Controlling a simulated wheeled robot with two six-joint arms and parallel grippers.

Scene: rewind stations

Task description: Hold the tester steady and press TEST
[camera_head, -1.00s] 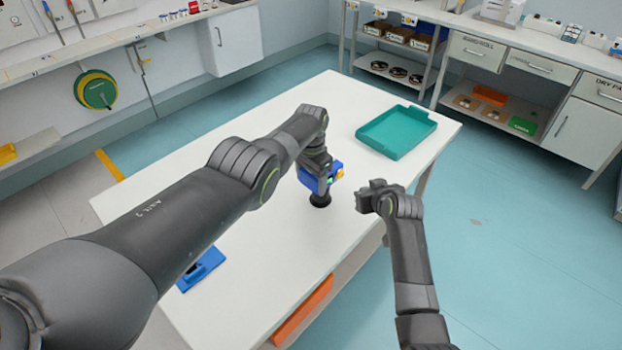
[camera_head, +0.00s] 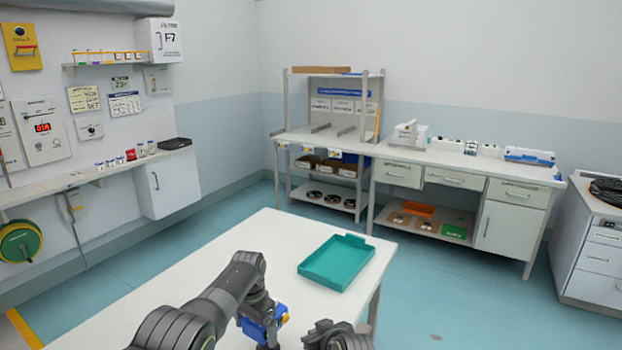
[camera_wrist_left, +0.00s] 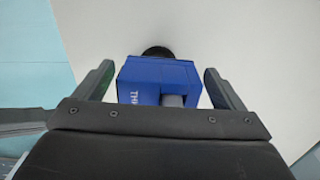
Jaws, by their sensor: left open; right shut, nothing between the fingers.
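The tester is a blue box (camera_head: 258,332) on the white table, low in the head view, with a yellow part at its right side. In the left wrist view the blue box (camera_wrist_left: 150,75) shows white lettering, cut off, and a grey part, with a black round base behind it. My left gripper (camera_wrist_left: 158,80) is open, one finger on each side of the box, with visible gaps. My left arm hides part of the tester in the head view. My right gripper (camera_head: 322,328) is shut and empty, right of the tester and apart from it. No TEST marking is readable.
A teal tray (camera_head: 337,262) lies on the white table (camera_head: 215,262) behind the grippers. A shelf rack and a bench with drawers (camera_head: 463,180) stand against the back wall. Wall panels and a narrow shelf are at left. The blue floor between table and bench is clear.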

